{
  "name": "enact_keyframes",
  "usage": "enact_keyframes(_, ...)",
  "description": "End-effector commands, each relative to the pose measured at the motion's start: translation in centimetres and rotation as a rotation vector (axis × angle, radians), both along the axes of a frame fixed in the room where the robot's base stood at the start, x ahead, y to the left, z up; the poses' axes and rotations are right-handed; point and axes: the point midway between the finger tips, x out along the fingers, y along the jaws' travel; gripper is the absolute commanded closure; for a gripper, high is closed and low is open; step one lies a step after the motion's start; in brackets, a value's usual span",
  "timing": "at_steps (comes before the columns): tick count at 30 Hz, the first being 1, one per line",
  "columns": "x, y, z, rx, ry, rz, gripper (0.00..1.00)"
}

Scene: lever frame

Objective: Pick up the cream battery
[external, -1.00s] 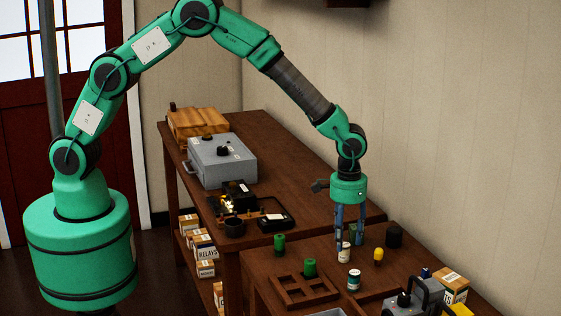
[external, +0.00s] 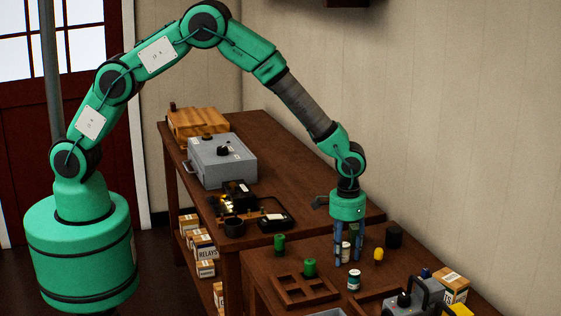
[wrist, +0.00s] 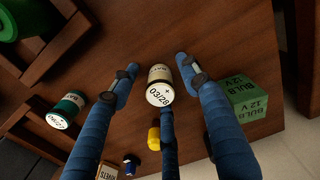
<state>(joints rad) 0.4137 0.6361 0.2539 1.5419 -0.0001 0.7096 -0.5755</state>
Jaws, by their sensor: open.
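The cream battery (wrist: 160,86) stands upright on the brown table, its top marked with a plus sign and "03/28". It also shows in the external view (external: 345,252), partly hidden behind my fingers. My gripper (wrist: 155,85) has blue fingers spread open around the battery, with one finger on the left, one on the right and one below in the wrist view. In the external view my gripper (external: 349,258) points down over the table. The fingers appear apart from the battery; I cannot tell whether any one touches it.
A teal-and-white battery (wrist: 66,110) stands to the left, near a wooden divided tray (external: 304,291). A green bulb box (wrist: 248,99) is close to the right finger. A yellow item (wrist: 153,138) lies below. A black cylinder (external: 394,236) stands to the right.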

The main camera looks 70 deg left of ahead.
Motion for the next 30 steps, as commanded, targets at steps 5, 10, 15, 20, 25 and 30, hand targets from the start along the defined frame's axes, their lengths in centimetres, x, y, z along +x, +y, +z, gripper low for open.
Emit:
enact_keyframes(5, 0.0, 0.0, 0.0, 0.0, 0.0, 0.0, 0.7)
enact_keyframes(10, 0.0, 0.0, 0.0, 0.0, 0.0, 0.0, 1.0)
enact_keyframes(15, 0.0, 0.0, 0.0, 0.0, 0.0, 0.0, 1.0)
enact_keyframes(20, 0.0, 0.0, 0.2, 0.0, -0.001, 0.0, 1.0)
enact_keyframes(25, 0.1, 0.0, 1.2, -0.001, -0.002, 0.0, 1.0)
enact_keyframes(30, 0.1, 0.0, 3.4, -0.002, -0.002, 0.0, 1.0)
